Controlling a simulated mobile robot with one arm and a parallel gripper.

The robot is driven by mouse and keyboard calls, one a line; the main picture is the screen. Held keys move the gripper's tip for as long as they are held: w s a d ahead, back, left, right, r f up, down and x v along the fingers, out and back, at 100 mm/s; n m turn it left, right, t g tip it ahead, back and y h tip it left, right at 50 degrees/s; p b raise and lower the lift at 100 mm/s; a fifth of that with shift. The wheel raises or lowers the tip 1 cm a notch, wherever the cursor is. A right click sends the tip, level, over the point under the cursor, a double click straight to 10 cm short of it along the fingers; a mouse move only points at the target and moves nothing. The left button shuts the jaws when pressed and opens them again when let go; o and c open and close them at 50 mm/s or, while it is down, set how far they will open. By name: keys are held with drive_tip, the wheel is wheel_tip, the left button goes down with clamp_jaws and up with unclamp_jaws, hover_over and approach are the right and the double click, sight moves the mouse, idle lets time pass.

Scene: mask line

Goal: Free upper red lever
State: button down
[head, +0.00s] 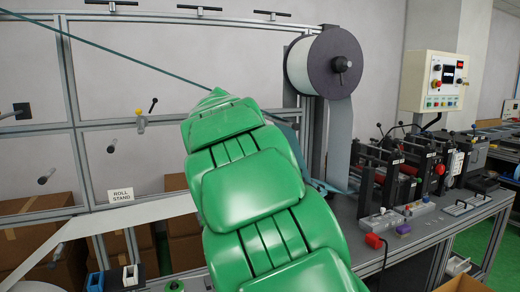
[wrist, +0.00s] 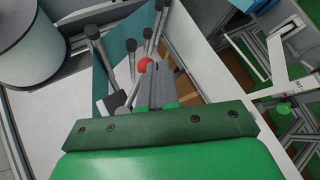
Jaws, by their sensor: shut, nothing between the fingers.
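A red ball knob (wrist: 145,64) shows in the wrist view, just beyond the tips of my gripper (wrist: 158,72). My gripper's grey fingers are together and empty. I cannot tell whether they touch the knob. The knob's shaft is hidden, so I cannot tell if this is the upper red lever or how it is held. In the head view my green arm covers my gripper and the area around it.
Dark-ended rods (wrist: 93,34) stand close to the fingers beside a teal strip (wrist: 115,62). A large roll (head: 313,65) hangs right of my arm. The machine row (head: 400,170) stands on the bench at right. Boxes (head: 40,215) sit low at left.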

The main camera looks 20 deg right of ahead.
drive_tip(key=d+n+h, duration=0.1)
drive_tip(key=h, duration=0.1)
drive_tip(key=d+r+n+t+h, duration=0.1)
drive_tip(key=h, duration=0.1)
idle(0.4)
drive_tip(key=shift+f, duration=0.1)
drive_tip(key=s+f+v, duration=0.1)
drive_tip(key=f+v, duration=0.1)
drive_tip(key=v, duration=1)
drive_tip(key=shift+a+f, duration=0.2)
drive_tip(key=shift+f, duration=0.35)
drive_tip(key=shift+s, duration=0.1)
